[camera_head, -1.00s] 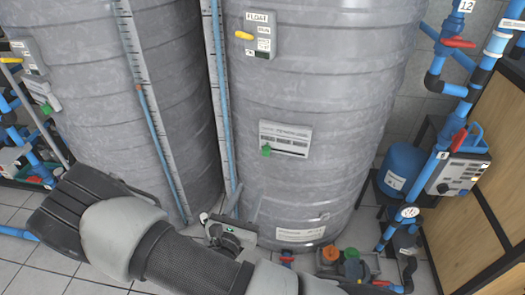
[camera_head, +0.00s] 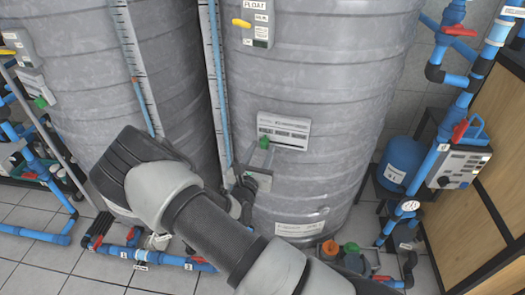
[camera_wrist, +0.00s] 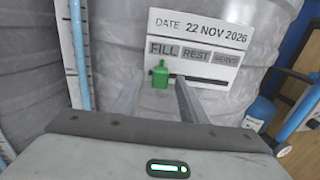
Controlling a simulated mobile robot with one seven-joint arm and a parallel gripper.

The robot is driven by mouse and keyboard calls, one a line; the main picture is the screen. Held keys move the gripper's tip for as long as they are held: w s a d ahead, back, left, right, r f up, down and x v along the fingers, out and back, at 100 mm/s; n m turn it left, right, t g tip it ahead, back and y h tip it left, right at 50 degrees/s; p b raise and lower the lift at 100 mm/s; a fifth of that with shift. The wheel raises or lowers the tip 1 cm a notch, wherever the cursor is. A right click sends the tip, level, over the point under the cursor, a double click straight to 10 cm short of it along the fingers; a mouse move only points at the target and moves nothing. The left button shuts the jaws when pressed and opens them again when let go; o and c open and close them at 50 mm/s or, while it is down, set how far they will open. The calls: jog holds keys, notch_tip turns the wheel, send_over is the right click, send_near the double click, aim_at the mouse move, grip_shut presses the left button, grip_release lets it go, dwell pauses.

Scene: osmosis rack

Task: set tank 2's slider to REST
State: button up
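The right tank (camera_head: 305,75) carries a white plate (camera_head: 295,131) with a green slider (camera_head: 264,142) at its left end. In the wrist view the plate (camera_wrist: 215,30) reads FILL, REST and SERVE from left to right, and the green slider (camera_wrist: 160,74) stands under FILL. My gripper (camera_wrist: 163,84) is open, with its two fingertips apart on either side of the slider. Some gap shows, and contact cannot be told. The gripper also shows just below the slider in the head view (camera_head: 262,156). No tank number is legible on the plate.
The left tank (camera_head: 70,95) has its own green slider (camera_head: 40,102). A FLOAT box with a yellow lever (camera_head: 241,23) sits higher on the right tank. Upright scales (camera_head: 214,75) run beside the tanks. Blue pipes and a blue vessel (camera_head: 398,163) stand at the right.

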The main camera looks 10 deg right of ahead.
aim_at(281, 144)
jog(key=shift+w+d, duration=0.2)
jog(key=shift+w, duration=0.15)
jog(key=shift+c, duration=0.4)
grip_shut()
jog(key=shift+s+d+r+p, duration=0.1)
jog(key=shift+s+d+p, duration=0.1)
jog(key=shift+d+p, duration=0.15)
jog(key=d, duration=0.1)
jog(key=s+d+p, duration=0.2)
jog(key=d, duration=0.1)
jog(key=shift+s+d, duration=0.1)
jog(key=shift+o, duration=0.4)
grip_release()
